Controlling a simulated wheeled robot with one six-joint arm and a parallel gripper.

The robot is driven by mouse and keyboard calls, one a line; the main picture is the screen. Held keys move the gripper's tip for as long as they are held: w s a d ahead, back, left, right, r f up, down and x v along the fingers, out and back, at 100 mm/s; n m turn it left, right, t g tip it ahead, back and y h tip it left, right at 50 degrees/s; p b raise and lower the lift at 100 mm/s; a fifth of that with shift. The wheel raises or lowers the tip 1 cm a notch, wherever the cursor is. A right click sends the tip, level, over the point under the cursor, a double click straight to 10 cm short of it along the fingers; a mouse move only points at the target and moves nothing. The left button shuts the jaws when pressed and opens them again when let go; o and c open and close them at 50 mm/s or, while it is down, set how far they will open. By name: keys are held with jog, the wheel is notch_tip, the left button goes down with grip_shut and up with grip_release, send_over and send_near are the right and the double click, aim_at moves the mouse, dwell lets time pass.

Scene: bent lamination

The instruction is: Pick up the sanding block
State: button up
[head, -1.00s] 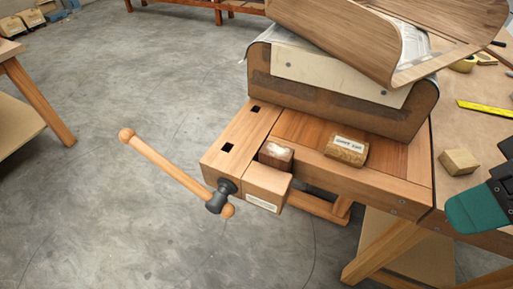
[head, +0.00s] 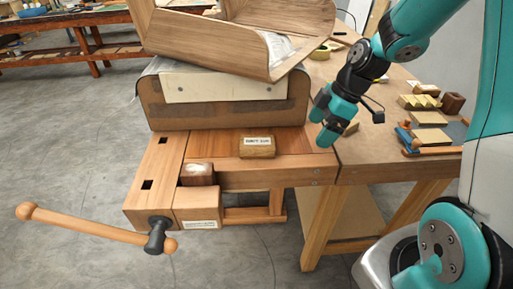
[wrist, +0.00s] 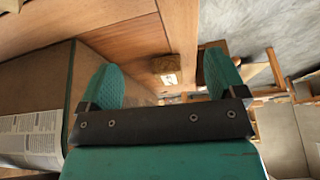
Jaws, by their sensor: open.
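The sanding block appears to be the small tan-brown block (head: 257,149) with a white printed label, lying on the wooden bench top in front of the curved lamination form. It also shows in the wrist view (wrist: 167,63), beyond the fingers and between their lines. My gripper (head: 325,118) is open, with teal fingers apart and nothing between them. In the head view it hangs to the right of the block, higher up and clear of it. In the wrist view the gripper (wrist: 163,80) has its fingers left and right of the block's direction, not touching it.
The form (head: 225,118) with bent wood (head: 215,40) stands close behind the sanding block. Another tan block (head: 351,128) is partly behind my gripper. Several wood pieces and a plane lie at right.

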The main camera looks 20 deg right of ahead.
jog(key=shift+w+d+f, duration=0.1)
jog(key=shift+w+f, duration=0.15)
jog(key=shift+f, duration=0.05)
jog(key=p, duration=0.2)
send_near(266, 141)
jog(key=x, duration=0.5)
jog(key=shift+w+f, duration=0.1)
jog(key=shift+f, duration=0.1)
jog(key=x, duration=0.5)
jog(key=shift+p, duration=0.35)
jog(key=shift+c, duration=0.2)
jog(key=c, duration=1)
